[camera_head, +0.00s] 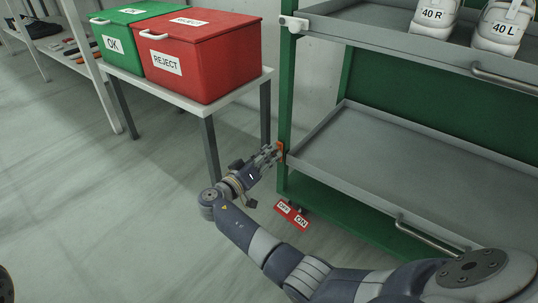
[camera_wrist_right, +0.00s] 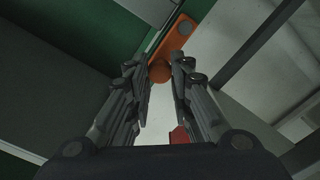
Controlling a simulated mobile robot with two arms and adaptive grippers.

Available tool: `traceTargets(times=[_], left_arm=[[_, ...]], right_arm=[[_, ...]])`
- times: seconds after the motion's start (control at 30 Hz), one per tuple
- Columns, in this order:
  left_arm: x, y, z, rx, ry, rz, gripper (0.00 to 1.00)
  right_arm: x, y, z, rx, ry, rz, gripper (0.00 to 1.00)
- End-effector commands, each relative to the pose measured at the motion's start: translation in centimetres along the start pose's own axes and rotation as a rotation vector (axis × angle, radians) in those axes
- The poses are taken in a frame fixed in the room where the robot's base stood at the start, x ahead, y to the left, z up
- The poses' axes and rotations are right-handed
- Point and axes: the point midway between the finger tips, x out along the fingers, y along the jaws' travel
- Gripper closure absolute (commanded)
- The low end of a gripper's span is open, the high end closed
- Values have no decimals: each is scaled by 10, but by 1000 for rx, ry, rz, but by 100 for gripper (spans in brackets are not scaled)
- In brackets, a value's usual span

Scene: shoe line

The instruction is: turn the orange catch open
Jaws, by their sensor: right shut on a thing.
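The orange catch (camera_head: 281,149) sits on the green front post of the rack, at the left end of the lower grey tray (camera_head: 330,121). My right gripper (camera_head: 271,155) reaches it from the left, with its fingertips at the catch. In the right wrist view the catch (camera_wrist_right: 183,35) is an orange bar slanting up to the right, with a round knob (camera_wrist_right: 160,72) at its lower end. The fingers of my right gripper (camera_wrist_right: 159,75) are shut on this knob, one on each side. The fingers partly cover the catch in the head view. My left gripper is not in view.
A red REJECT box (camera_head: 205,75) and a green OK box (camera_head: 113,45) stand on a side table left of the rack. White shoes (camera_head: 500,28) stand on the upper tray. The lower tray is empty.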

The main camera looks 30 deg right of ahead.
Motion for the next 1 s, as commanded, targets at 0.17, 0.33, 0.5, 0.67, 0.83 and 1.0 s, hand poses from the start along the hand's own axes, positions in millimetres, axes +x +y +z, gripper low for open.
traceTargets(times=[0.17,0.33,0.5,0.67,0.83,1.0], left_arm=[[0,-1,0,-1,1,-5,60],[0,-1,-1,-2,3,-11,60],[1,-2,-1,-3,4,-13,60],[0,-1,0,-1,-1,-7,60],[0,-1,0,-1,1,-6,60],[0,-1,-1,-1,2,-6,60]], right_arm=[[-1,-1,0,-1,1,-4,100],[-1,-1,0,0,1,-4,59],[-1,-1,0,0,1,-2,59],[-2,-1,0,1,1,-2,59],[-22,-1,0,1,1,-4,59],[-60,-2,0,0,1,-6,59]])
